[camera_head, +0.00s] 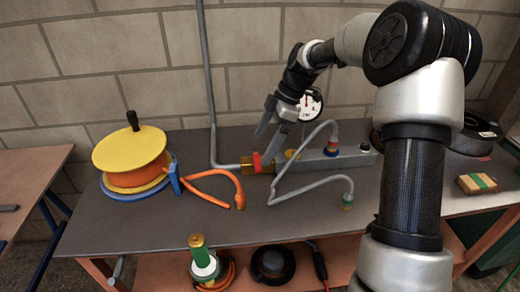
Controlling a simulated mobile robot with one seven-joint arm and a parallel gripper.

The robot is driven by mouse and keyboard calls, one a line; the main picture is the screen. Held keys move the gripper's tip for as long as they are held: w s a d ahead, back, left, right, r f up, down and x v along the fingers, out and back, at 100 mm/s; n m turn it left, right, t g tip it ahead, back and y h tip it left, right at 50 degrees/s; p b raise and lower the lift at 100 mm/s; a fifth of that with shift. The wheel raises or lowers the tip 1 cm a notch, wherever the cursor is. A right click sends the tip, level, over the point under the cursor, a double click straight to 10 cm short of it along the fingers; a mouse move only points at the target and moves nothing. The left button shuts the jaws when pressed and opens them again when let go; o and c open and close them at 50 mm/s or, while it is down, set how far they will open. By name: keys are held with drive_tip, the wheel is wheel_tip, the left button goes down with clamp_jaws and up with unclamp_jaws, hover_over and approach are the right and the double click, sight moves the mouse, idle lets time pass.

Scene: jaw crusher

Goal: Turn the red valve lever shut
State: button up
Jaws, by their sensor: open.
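The red valve lever (257,161) shows as a small upright red piece on a brass valve (246,165), where a grey pipe meets the grey manifold on the workbench. My gripper (266,146) is open and points down, with its fingers just above and to the right of the lever in the picture. No contact can be made out, and nothing is between the fingers. One finger appears close to the lever and may hide part of it. The lever's exact angle is too small to tell.
A grey pipe (206,80) rises up the wall left of the valve. A pressure gauge (310,105) stands behind my gripper. Bent grey hoses (318,183) and an orange hose (212,180) lie nearby. A yellow-topped reel (128,150) is at left. The bench front is mostly clear.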

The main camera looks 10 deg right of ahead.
drive_tip(key=p+v, duration=0.2)
drive_tip(key=v, duration=1.1)
drive_tip(key=shift+f, duration=0.1)
drive_tip(key=s+d+r+m+t+h, duration=0.1)
drive_tip(key=s+r+m+h, duration=0.1)
drive_tip(key=s+r+m, duration=0.3)
drive_tip(key=s+r+m+t+h+p, duration=0.1)
drive_tip(key=s+m, duration=0.1)
drive_tip(key=s, duration=0.5)
drive_tip(key=s+d+r+m+t+h, duration=0.1)
drive_tip(key=s+r+m+h, duration=0.1)
drive_tip(key=s+r+m, duration=0.3)
drive_tip(key=s+a+f+m+t, duration=0.1)
drive_tip(key=s+f+m, duration=0.2)
drive_tip(key=s, duration=0.4)
drive_tip(key=s+a+f+m+t, duration=0.1)
drive_tip(key=s+f+m+t, duration=0.1)
drive_tip(key=s+f+m, duration=0.3)
wheel_tip(320, 180, up, 18)
drive_tip(key=s+n+p, duration=0.1)
drive_tip(key=p, duration=1.5)
drive_tip(key=shift+s+n+y, duration=0.25)
drive_tip(key=shift+n+y, duration=0.05)
drive_tip(key=shift+n, duration=0.1)
